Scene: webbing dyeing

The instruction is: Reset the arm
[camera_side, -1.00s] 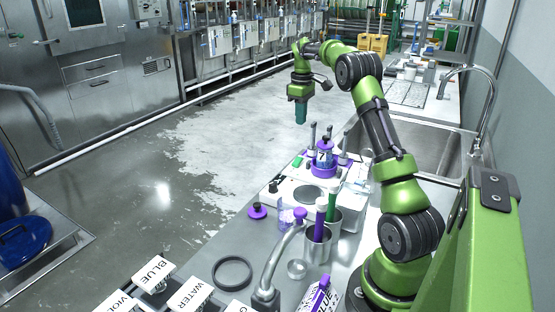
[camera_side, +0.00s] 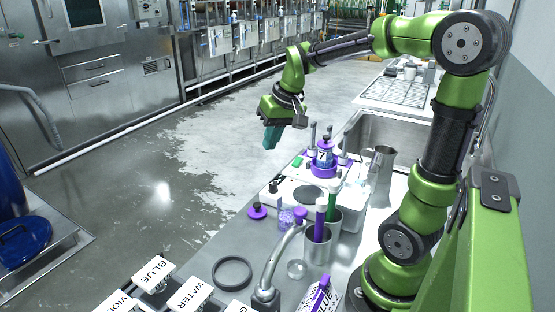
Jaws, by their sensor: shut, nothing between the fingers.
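My gripper (camera_side: 271,138) hangs at the end of my green arm, above the far left edge of the bench and over the floor behind it. Its teal fingers are together, tilted a little, with nothing held. It is apart from everything on the bench. To its right and lower stands a bottle with a purple cap and purple base (camera_side: 323,158) on a white unit (camera_side: 300,190). The arm's elbow is raised at the upper right.
A metal jug (camera_side: 381,162) stands near the sink (camera_side: 405,133). A curved metal spout (camera_side: 278,262), a black ring (camera_side: 232,273) and labelled tags (camera_side: 154,273) are in front. Open floor (camera_side: 150,180) lies left.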

